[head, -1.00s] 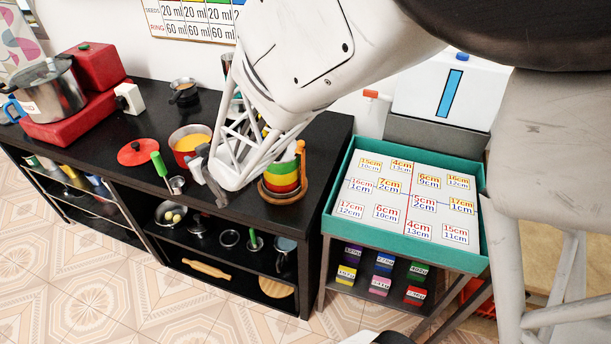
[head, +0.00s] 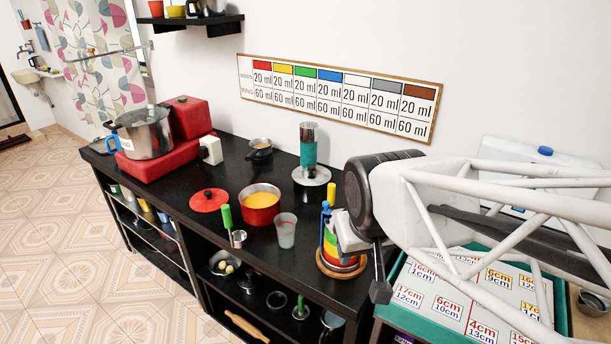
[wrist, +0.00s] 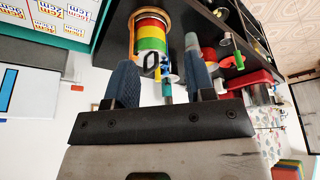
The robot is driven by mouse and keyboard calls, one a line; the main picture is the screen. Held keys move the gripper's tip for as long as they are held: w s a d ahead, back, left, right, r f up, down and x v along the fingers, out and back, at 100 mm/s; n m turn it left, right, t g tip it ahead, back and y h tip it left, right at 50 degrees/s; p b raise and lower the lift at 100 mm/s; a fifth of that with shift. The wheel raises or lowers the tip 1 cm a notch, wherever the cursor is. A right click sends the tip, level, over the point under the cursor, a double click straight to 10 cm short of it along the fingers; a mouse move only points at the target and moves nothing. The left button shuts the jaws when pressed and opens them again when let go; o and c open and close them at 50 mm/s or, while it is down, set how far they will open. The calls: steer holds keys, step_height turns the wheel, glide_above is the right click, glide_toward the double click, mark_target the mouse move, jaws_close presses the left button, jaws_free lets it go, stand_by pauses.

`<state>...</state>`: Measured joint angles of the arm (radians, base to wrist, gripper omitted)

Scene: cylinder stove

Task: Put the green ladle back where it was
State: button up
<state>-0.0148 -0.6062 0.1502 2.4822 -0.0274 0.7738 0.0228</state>
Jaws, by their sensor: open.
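The green ladle (head: 227,218) stands on the black counter in the head view, its green handle up and its small metal cup (head: 238,239) low, near the counter's front edge. It is just left of the red pot (head: 260,205) with orange contents. My gripper (head: 364,258) is well to the right of the ladle, beside the stack of coloured rings (head: 338,248). In the wrist view its two fingers (wrist: 160,56) are apart with nothing held between them. The ring stack (wrist: 151,35) lies beyond them.
A clear beaker (head: 286,231) stands right of the ladle. A red lid (head: 209,200) lies left of the pot. A teal-banded cylinder (head: 308,148) stands behind. Another green-handled tool (head: 300,306) is on the lower shelf. A teal-edged tray (head: 395,312) is at right.

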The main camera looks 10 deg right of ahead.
steer(key=shift+g, duration=0.7)
steer(key=s, duration=0.3)
steer(key=s+r, duration=0.1)
steer(key=s, duration=0.1)
steer(key=shift+d, duration=0.3)
